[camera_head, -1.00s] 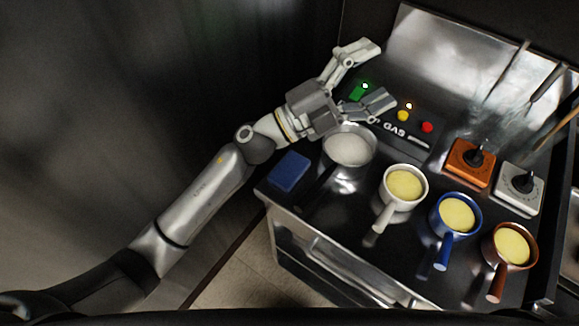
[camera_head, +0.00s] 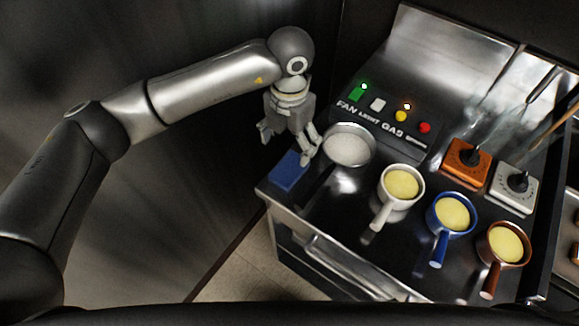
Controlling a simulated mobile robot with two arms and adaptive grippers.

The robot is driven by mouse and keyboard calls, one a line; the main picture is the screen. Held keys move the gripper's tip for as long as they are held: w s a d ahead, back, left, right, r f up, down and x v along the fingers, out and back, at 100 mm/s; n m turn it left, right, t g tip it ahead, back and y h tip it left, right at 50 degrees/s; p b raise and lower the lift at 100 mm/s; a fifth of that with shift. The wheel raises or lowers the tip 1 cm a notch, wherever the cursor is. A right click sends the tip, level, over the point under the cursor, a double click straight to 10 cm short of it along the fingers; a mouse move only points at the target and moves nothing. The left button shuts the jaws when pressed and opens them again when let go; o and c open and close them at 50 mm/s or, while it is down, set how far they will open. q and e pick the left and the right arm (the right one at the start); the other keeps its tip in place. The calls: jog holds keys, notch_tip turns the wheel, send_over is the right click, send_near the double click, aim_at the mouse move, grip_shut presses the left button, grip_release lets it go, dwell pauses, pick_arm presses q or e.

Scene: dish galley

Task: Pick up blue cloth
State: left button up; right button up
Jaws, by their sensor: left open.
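The blue cloth (camera_head: 287,172) is a small flat dark blue block-like piece. It lies on the left corner of the dark worktop, beside the metal pan. My left gripper (camera_head: 287,146) points down at the cloth's far edge, with its fingers open and apart. One finger is over the cloth's right side and the other is to its left. I cannot tell whether the fingers touch the cloth. My right gripper is not in view.
A metal pan (camera_head: 349,147) with pale contents stands close right of the gripper. A white pan (camera_head: 390,211), a blue pan (camera_head: 438,250) and a brown pan (camera_head: 490,280) stand further right. A panel with coloured buttons (camera_head: 388,113) is behind. Orange (camera_head: 462,166) and white (camera_head: 505,191) knob boxes stand at right.

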aim_at(289, 167)
pick_arm(q)
notch_tip(289, 167, down, 3)
jog(key=shift+f+p, duration=0.2)
jog(key=shift+p, duration=0.2)
jog(key=shift+s+f+p, duration=0.1)
jog(key=shift+f+p, duration=0.35)
jog(key=shift+p, duration=0.05)
notch_tip(289, 167, down, 4)
jog(key=shift+f+p, duration=0.1)
jog(key=shift+p, duration=0.95)
jog(key=shift+f, duration=0.2)
jog(key=c, duration=1.1)
